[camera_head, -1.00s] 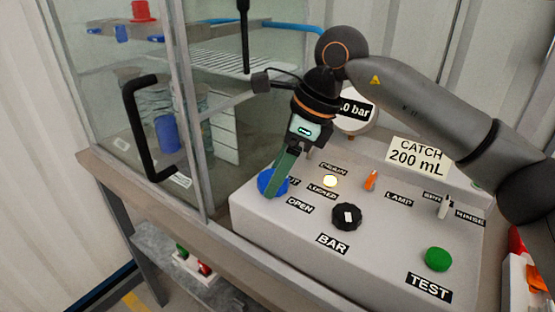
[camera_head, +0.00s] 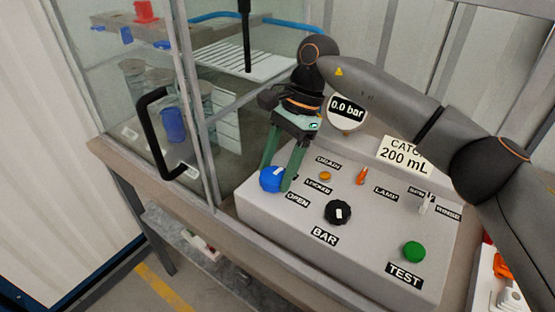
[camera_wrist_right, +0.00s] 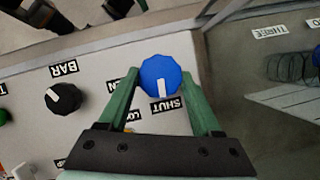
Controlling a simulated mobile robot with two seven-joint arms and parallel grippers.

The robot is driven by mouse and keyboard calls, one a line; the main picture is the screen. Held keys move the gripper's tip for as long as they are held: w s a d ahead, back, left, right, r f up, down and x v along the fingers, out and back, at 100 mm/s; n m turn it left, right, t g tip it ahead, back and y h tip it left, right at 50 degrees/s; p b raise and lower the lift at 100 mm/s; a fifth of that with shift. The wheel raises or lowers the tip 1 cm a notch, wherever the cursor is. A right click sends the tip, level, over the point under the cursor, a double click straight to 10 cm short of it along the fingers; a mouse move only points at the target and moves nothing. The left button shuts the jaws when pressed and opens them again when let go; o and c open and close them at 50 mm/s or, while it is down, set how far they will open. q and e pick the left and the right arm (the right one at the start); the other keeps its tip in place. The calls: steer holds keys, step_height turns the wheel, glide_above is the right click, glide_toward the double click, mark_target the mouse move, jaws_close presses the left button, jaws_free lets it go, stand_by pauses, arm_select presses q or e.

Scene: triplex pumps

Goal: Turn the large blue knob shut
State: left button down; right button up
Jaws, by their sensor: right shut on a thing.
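The large blue knob (camera_head: 271,179) sits at the left end of the grey control panel. It also shows in the right wrist view (camera_wrist_right: 160,74), where its white mark points at the SHUT label (camera_wrist_right: 166,105). My right gripper (camera_head: 277,186) reaches down over it from above. Its two green fingers stand on either side of the knob, shut on it. One finger covers part of the knob and its labels in the head view. My left gripper is not in view.
The panel (camera_head: 300,232) also bears a black BAR knob (camera_head: 338,212), a green TEST button (camera_head: 413,251), an orange lever (camera_head: 362,176) and a dull orange lamp (camera_head: 325,175). The gauge (camera_head: 347,112) reads 0.0 bar. A glass cabinet with a black handle (camera_head: 155,135) stands at left.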

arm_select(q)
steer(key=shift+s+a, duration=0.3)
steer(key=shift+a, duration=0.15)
arm_select(e)
steer(key=shift+n, duration=0.6)
steer(key=o, duration=1.4)
steer(key=shift+h, duration=0.3)
arm_select(q)
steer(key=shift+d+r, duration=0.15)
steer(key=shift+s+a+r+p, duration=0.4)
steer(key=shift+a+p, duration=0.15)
steer(key=shift+p, duration=0.65)
arm_select(e)
steer(key=v, duration=1.2)
steer(key=shift+w+d+r, duration=0.1)
steer(key=shift+w+r, duration=0.1)
